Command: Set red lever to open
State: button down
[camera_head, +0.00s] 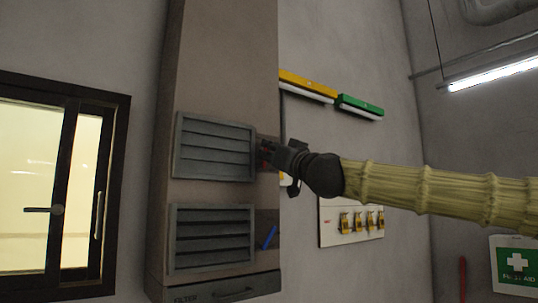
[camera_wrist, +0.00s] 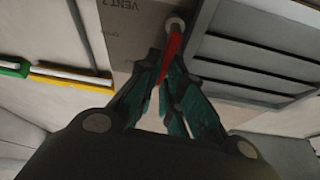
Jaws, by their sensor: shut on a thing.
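The red lever (camera_wrist: 174,46) runs from a round pale pivot on the panel marked "VENT 2" down between my fingers in the wrist view. My gripper (camera_wrist: 168,68) is shut on the red lever, and its dark green fingers lie on both sides of it. In the head view my gripper (camera_head: 268,152) is at the right edge of the upper louvred vent (camera_head: 214,148). It hides most of the lever there. The upper vent's slats look closed or nearly so. In the wrist view a grey louvred vent (camera_wrist: 260,65) lies right of the lever.
A lower louvred vent (camera_head: 212,239) has a tilted blue lever (camera_head: 269,237) at its right. A panel with several yellow switches (camera_head: 361,221) is on the wall to the right. Yellow (camera_head: 308,84) and green (camera_head: 360,106) bars are above. A dark-framed window (camera_head: 60,190) is at left.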

jog(key=shift+w+d+f+m+h+p, duration=0.3)
jog(key=shift+m+h, duration=0.9)
jog(key=shift+m, duration=1.55)
jog(key=shift+w+d+f+m+h+p, duration=0.15)
jog(key=shift+w+d+f+m+h, duration=0.25)
jog(key=shift+m+h, duration=1.6)
jog(key=shift+w+d+f+m+h+p, duration=0.2)
jog(key=shift+d+f+m+h, duration=0.3)
jog(key=shift+m, duration=3.05)
jog(key=shift+d, duration=0.1)
jog(key=c, duration=1.6)
grip_release()
jog(key=shift+o, duration=0.2)
jog(key=v, duration=1.2)
jog(key=shift+d, duration=0.1)
